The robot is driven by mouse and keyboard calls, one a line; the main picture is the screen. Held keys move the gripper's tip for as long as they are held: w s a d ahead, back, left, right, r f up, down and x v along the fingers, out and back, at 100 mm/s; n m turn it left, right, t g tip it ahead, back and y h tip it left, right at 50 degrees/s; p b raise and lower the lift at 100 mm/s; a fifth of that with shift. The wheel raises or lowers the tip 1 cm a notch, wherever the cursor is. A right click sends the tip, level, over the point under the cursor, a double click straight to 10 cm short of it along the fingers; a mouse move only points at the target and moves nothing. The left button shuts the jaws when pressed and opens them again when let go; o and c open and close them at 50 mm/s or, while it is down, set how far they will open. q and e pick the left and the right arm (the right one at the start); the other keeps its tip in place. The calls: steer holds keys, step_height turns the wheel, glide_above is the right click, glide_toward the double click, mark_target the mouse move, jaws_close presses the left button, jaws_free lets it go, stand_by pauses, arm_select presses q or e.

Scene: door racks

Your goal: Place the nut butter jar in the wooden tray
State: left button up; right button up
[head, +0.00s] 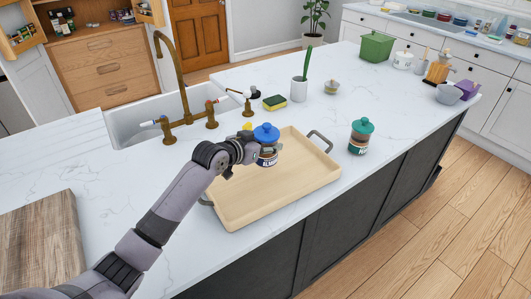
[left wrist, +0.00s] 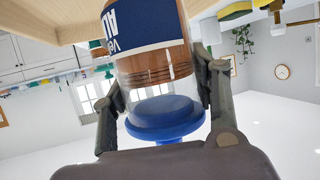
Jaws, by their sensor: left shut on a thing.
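A jar with a blue lid, brown contents and a dark blue and white label (head: 267,157) is in my left gripper (head: 256,151), over the far middle part of the wooden tray (head: 250,207). I take it as the nut butter jar. In the left wrist view the jar (left wrist: 150,65) sits between the two fingers of my left gripper (left wrist: 160,95), its lid towards the palm. Its base is out of that view, so I cannot tell whether it touches the tray floor. The tray is pale wood with dark handles and otherwise looks empty. My right gripper is not in view.
A jar with a teal lid (head: 361,136) stands on the white counter right of the tray. A cutting board (head: 42,245) lies at left.

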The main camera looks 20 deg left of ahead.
mark_target(266, 155)
arm_select(q)
step_height(266, 155, down, 5)
steer(key=shift+r+p, duration=0.2)
steer(key=shift+p, duration=0.1)
steer(key=shift+f, duration=0.15)
steer(key=o, duration=0.9)
steer(key=shift+f, duration=0.1)
steer(key=o, duration=0.5)
steer(key=shift+c, duration=0.2)
